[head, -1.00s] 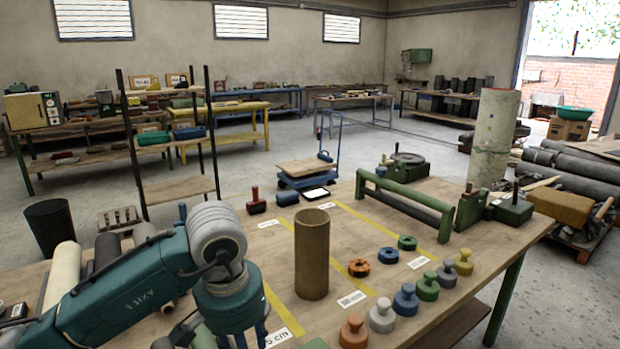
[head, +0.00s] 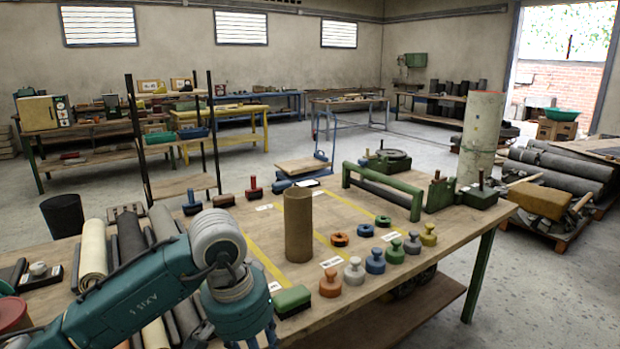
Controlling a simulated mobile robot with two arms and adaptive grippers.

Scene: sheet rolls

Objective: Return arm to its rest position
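My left arm (head: 150,285) comes in from the lower left in the head view and reaches over the near left part of the workbench (head: 400,265). Its wrist is bent down, and the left gripper's fingers are at or below the bottom edge of the picture, so their opening does not show. No held object can be made out. My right arm and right gripper are not in view.
A brown cardboard tube (head: 298,225) stands upright near the wrist. A green block (head: 292,300) lies right beside it. Several coloured knobbed pieces (head: 375,261) line the front edge. Rolls (head: 93,250) lie at the left. A green frame (head: 385,190) stands at the back.

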